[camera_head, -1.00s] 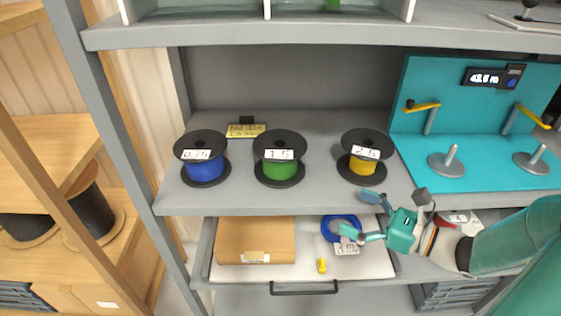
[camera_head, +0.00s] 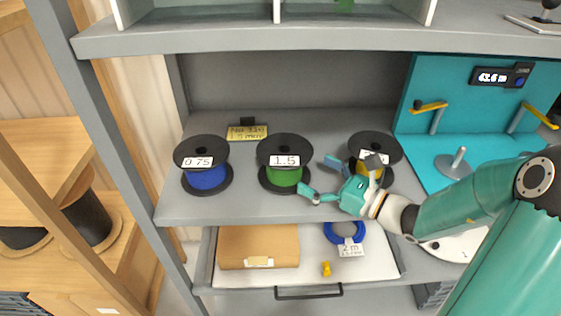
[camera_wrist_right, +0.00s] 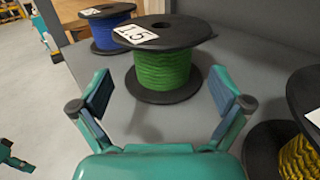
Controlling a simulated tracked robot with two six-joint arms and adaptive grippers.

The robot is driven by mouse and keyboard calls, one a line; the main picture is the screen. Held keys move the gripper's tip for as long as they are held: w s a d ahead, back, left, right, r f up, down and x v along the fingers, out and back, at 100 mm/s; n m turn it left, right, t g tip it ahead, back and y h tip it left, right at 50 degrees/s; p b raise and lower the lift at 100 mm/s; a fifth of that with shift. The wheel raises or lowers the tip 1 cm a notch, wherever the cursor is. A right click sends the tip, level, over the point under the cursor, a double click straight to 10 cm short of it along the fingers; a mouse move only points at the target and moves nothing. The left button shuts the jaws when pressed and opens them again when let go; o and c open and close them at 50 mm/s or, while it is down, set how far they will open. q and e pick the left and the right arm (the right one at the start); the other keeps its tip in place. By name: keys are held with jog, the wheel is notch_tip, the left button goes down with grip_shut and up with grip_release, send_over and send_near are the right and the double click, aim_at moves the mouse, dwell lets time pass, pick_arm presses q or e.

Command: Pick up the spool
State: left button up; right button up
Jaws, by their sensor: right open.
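Three spools with black flanges stand upright on the grey shelf. The blue spool (camera_head: 206,178) labelled 0.75 is at the left. The green spool (camera_head: 284,176) labelled 1.5 is in the middle. The yellow spool (camera_head: 366,166) is at the right, partly hidden behind my right gripper. My right gripper (camera_head: 322,178) is open and empty, just right of and in front of the green spool. In the right wrist view its open fingers (camera_wrist_right: 160,100) point at the green spool (camera_wrist_right: 163,72), which stands ahead between them, apart from them. The blue spool (camera_wrist_right: 108,32) shows behind it.
Below, an open drawer (camera_head: 305,277) holds a cardboard box (camera_head: 258,246), a blue cable coil (camera_head: 344,232) and a small yellow item (camera_head: 326,268). A teal measuring station (camera_head: 450,100) stands at the right.

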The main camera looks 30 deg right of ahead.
aim_at(290, 160)
jog(key=shift+x, duration=0.95)
jog(key=shift+p+x, duration=0.85)
jog(key=shift+x, duration=1.9)
jog(key=shift+d, duration=0.25)
jog(key=c, duration=1.6)
notch_tip(290, 160, up, 10)
